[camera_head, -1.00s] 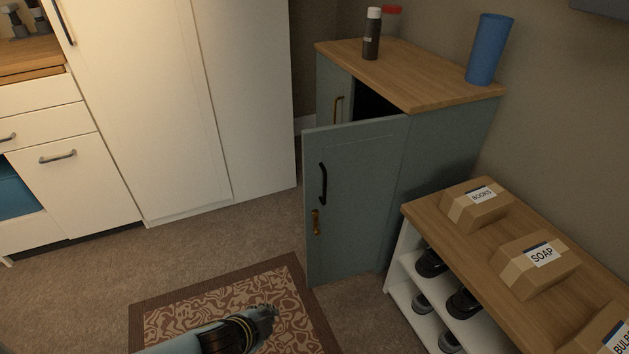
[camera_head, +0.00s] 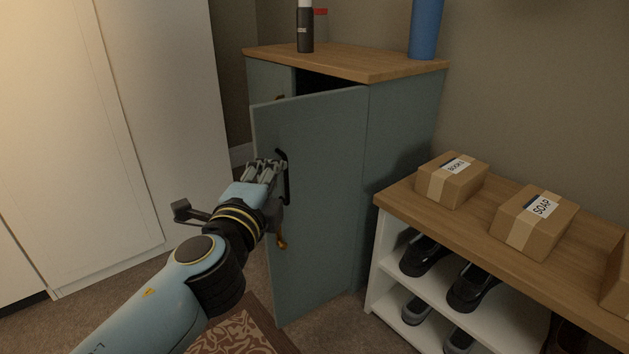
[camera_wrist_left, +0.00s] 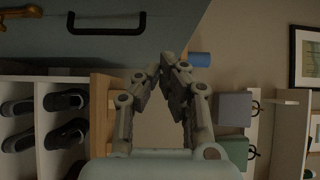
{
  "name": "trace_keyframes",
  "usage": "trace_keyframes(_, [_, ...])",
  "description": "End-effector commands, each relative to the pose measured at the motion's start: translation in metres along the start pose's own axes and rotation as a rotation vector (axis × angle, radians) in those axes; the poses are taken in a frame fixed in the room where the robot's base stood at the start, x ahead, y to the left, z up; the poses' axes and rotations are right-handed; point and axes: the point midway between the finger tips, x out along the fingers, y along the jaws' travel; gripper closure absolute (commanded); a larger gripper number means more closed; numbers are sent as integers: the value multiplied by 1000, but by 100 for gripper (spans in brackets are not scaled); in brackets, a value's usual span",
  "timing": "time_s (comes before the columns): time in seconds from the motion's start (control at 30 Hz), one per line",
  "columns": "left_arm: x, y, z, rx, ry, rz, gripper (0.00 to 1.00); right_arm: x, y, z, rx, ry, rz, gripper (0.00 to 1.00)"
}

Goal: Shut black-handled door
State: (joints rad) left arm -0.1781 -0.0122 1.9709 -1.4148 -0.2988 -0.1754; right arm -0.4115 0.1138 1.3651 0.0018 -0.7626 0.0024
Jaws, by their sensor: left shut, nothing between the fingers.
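The blue-grey cabinet door (camera_head: 325,190) stands ajar, with a dark gap at its top edge. Its black bar handle (camera_head: 286,180) is partly hidden by my left gripper (camera_head: 268,165) in the head view. The door (camera_wrist_left: 170,40) and the whole black handle (camera_wrist_left: 107,24) also show at the upper left of the left wrist view. My left gripper (camera_wrist_left: 168,60) has its fingertips together with nothing between them. It is in front of the door near the handle; whether it touches the door I cannot tell. My right gripper is not in view.
The cabinet's wooden top (camera_head: 350,60) holds a dark bottle (camera_head: 305,30), a red-lidded jar (camera_head: 321,25) and a blue cylinder (camera_head: 426,28). A white shoe rack (camera_head: 385,250) with boxes stands close on the right. White cupboards (camera_head: 170,110) stand left.

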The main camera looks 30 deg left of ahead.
Motion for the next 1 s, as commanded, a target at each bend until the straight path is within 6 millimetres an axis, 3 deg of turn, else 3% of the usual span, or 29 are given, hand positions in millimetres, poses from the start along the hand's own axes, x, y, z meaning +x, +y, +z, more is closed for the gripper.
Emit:
trace_keyframes(0.2, [50, -2, 0, 2, -1, -3, 100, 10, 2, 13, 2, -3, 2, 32])
trace_keyframes(0.3, [70, -1, 0, 1, -1, -1, 100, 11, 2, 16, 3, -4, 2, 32])
trace_keyframes(0.4, [80, 0, 13, 5, 0, 0, 100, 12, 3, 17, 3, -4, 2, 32])
trace_keyframes(0.63, [94, 1, 27, 2, 0, 1, 100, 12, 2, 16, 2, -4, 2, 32])
trace_keyframes(1.0, [95, 1, 29, 0, 0, 1, 100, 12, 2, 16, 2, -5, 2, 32])
